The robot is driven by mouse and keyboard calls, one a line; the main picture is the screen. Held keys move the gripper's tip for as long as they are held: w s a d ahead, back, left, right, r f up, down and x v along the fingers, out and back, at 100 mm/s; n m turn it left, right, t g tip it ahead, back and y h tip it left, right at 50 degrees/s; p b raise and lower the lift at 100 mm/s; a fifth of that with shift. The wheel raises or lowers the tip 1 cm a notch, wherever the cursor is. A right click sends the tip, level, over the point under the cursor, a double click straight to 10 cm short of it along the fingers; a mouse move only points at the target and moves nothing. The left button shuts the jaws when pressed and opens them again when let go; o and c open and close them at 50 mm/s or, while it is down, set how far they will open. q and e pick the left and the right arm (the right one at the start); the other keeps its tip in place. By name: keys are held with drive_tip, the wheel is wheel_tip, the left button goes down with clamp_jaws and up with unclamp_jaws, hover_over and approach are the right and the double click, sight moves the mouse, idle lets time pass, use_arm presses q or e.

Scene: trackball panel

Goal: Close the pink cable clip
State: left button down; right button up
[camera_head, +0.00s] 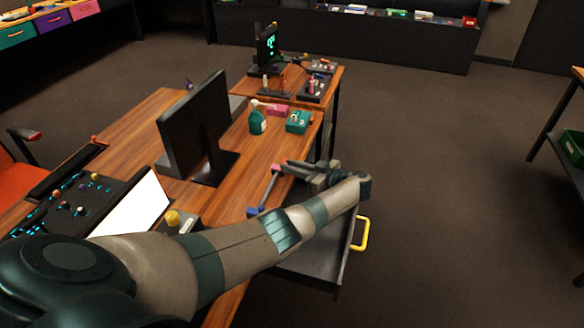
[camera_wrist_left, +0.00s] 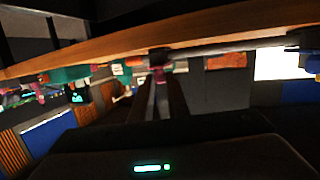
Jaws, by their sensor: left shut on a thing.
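My left gripper (camera_head: 280,167) is at the right edge of the wooden desk, its fingers pointing left towards a thin grey cable (camera_head: 268,188). The pink cable clip is small and dark pink in the left wrist view (camera_wrist_left: 158,72), right at the fingertips (camera_wrist_left: 157,82). The gripper is shut on it there, close to the end of the grey cable (camera_wrist_left: 225,46). In the head view the clip is a tiny pink spot (camera_head: 276,168) at the fingertips. Whether its lid is closed is too small to tell. My right gripper is not in view.
A blue block (camera_head: 254,212) sits at the cable's near end. An open drawer with a yellow handle (camera_head: 361,234) lies below my forearm. A monitor (camera_head: 195,120), a green spray bottle (camera_head: 257,120) and a green box (camera_head: 298,122) stand on the desk.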

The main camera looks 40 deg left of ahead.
use_arm(q)
drive_tip(key=c, duration=1.7)
unclamp_jaws()
drive_tip(key=shift+d, duration=0.1)
